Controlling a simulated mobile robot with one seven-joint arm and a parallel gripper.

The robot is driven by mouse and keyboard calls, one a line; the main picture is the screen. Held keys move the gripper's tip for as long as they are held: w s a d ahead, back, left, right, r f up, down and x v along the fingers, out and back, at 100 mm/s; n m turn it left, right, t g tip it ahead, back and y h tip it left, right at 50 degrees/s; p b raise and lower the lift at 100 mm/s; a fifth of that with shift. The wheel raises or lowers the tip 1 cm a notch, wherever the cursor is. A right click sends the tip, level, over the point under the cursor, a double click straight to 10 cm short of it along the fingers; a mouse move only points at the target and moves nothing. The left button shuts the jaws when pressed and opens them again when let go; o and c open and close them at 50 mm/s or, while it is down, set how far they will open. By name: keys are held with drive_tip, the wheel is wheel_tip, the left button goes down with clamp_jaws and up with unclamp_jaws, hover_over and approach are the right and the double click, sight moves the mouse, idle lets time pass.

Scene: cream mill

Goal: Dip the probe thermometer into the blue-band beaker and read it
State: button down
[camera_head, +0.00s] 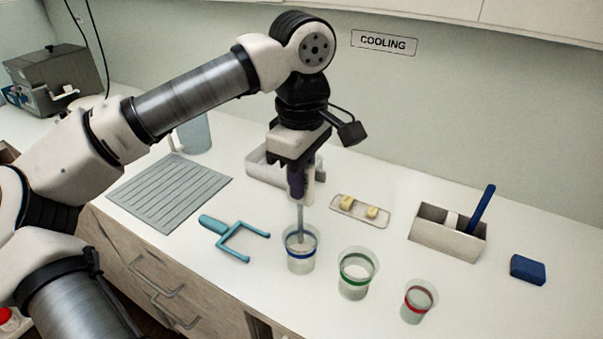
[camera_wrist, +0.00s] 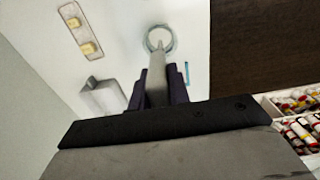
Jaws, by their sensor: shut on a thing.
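My gripper (camera_head: 300,185) is shut on the probe thermometer (camera_head: 300,222), whose thin grey stem points down. In the head view the stem reaches into the mouth of the blue-band beaker (camera_head: 301,264), leftmost of the beakers. How deep the tip sits in the contents is hard to tell. In the wrist view the grey probe body (camera_wrist: 156,88) lies between the dark jaws, in line with a round beaker rim (camera_wrist: 160,38). No readable display shows in either view.
The green-band beaker (camera_head: 356,274) and red-band beaker (camera_head: 418,300) stand to the right. A teal forked tool (camera_head: 228,236) lies just left. Behind are a white open box (camera_head: 268,168), a tray with yellow pieces (camera_head: 345,207), a caddy (camera_head: 437,243) and a blue sponge (camera_head: 527,269).

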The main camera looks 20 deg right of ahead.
sight(302, 203)
drive_tip(key=shift+f+b, duration=1.8)
drive_tip(key=shift+f, duration=0.9)
idle(0.5)
drive_tip(key=shift+r+p, duration=3.85)
drive_tip(key=shift+r, duration=1.9)
drive_tip(key=shift+f, duration=0.1)
drive_tip(key=n+b, duration=0.1)
drive_tip(key=n, duration=0.6)
drive_tip(key=shift+b, duration=0.35)
